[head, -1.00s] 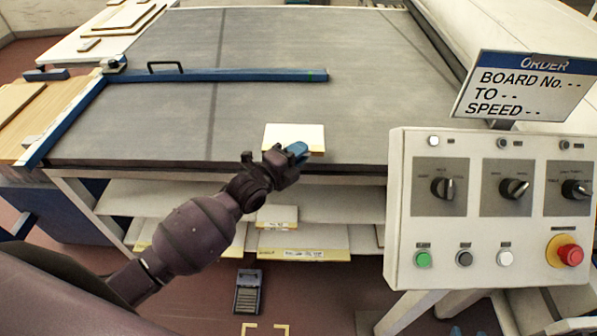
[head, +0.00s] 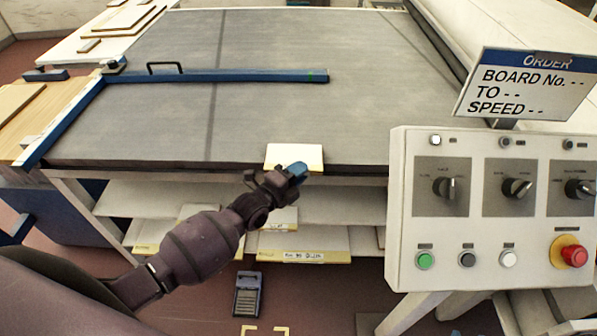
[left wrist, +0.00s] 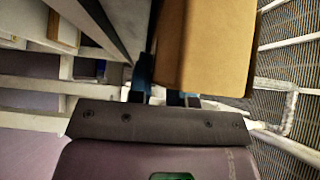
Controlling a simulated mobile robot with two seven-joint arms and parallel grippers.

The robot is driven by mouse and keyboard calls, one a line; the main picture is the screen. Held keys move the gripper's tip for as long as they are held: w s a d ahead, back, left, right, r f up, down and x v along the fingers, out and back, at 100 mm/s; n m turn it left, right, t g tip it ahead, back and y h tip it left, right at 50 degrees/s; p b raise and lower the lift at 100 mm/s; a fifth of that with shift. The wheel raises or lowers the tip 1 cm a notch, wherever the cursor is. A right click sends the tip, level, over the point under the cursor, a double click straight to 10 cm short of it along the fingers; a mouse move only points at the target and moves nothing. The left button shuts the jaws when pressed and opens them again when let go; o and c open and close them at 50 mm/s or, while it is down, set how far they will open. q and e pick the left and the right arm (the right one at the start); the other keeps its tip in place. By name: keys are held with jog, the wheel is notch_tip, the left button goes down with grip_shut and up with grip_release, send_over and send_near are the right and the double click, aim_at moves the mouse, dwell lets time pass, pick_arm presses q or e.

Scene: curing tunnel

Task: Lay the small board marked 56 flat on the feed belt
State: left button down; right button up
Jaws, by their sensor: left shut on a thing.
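A small board (head: 294,155) with a pale top and a yellowish front edge shows at the near edge of the grey feed belt (head: 270,110). My left gripper (head: 297,171) is shut on the board's near side. In the left wrist view the board (left wrist: 205,45) is a tan slab beyond the fingers (left wrist: 160,88). I cannot read a number on it. In the head view the board overlaps the belt's front edge; I cannot tell whether it touches the belt. My right gripper is out of view.
A blue guide bar (head: 230,76) with a black handle crosses the belt. Several boards lie on the shelf (head: 340,208) below. A control panel (head: 490,215) and an order sign (head: 517,85) stand at the right. The belt around the board is clear.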

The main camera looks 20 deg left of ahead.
pick_arm(q)
jog(key=c, duration=1.1)
grip_release()
jog(key=shift+f, duration=0.1)
jog(key=shift+o, duration=0.2)
jog(key=shift+r, duration=0.2)
jog(key=s+a+f+n+g+y, duration=0.1)
jog(key=s+a+f+n+y, duration=0.1)
jog(key=s+n, duration=0.5)
jog(key=s+a+f+n+g+y, duration=0.2)
jog(key=s+a+f+n+y, duration=0.1)
jog(key=s+n, duration=0.4)
jog(key=s+a+f+n+g+y, duration=0.1)
jog(key=s+a+f+n, duration=0.3)
jog(key=s+n, duration=0.4)
jog(key=s+a+y, duration=0.1)
jog(key=s, duration=0.3)
jog(key=shift+s+a+g+y, duration=0.25)
jog(key=shift+a+g+y, duration=0.1)
jog(key=shift+g+y, duration=0.05)
jog(key=shift+f, duration=0.1)
